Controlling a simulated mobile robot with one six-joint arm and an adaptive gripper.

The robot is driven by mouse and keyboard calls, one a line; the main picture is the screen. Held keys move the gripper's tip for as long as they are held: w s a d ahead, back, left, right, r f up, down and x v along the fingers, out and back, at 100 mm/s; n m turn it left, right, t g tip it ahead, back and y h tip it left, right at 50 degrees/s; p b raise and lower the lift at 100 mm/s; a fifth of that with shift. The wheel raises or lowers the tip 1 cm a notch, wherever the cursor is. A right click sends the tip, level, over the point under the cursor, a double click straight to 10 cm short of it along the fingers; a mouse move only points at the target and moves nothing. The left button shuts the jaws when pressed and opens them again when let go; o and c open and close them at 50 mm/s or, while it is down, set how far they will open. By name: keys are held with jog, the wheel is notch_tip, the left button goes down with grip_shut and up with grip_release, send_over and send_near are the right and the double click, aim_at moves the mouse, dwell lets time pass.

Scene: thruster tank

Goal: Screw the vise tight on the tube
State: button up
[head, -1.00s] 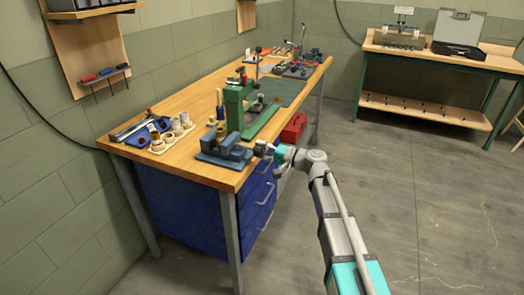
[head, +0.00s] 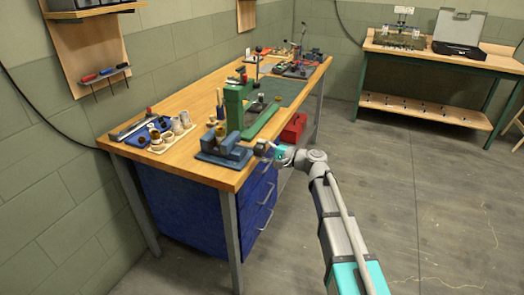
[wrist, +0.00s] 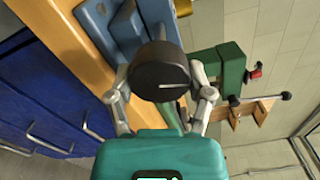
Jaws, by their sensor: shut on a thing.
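The blue vise (head: 222,152) sits at the near front corner of the wooden bench. It also shows at the top of the wrist view (wrist: 124,28). A small brownish piece, which looks like the tube (head: 220,132), stands at its jaws; how firmly it is clamped I cannot tell. The vise's round dark knob (wrist: 160,72) faces my wrist camera with a pale line across its face. My gripper (wrist: 161,90) has one finger on each side of this knob and is shut on it. In the head view my gripper (head: 268,150) is at the bench edge, right of the vise.
A green press (head: 236,105) stands just behind the vise. Cream holders with cups (head: 170,135) and a blue tool tray lie to the left. Blue drawers (head: 200,205) are below the bench top, and a red box (head: 293,128) is under it. The floor at right is clear.

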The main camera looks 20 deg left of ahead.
jog(key=o, duration=1.1)
jog(key=shift+o, duration=0.2)
jog(key=s+d, duration=0.1)
jog(key=d, duration=1.1)
jog(key=shift+f, duration=0.1)
jog(key=c, duration=0.4)
jog(key=s+d+f+n+h, duration=0.2)
jog(key=s+d+f+h, duration=0.25)
jog(key=d+f, duration=0.25)
jog(key=s+d+f+n+h, duration=0.1)
jog(key=s+d+f+h, duration=0.3)
jog(key=d+f+h, duration=0.3)
jog(key=s+d+f+h, duration=0.2)
jog(key=s+d+h, duration=0.1)
jog(key=d, duration=0.5)
jog(key=s+d+f+n+g+h, duration=0.1)
jog(key=s+d+f+h, duration=0.1)
jog(key=s+d, duration=0.3)
jog(key=d+h, duration=0.1)
jog(key=d, duration=0.3)
jog(key=shift+d+f, duration=0.15)
jog(key=shift+f, duration=0.1)
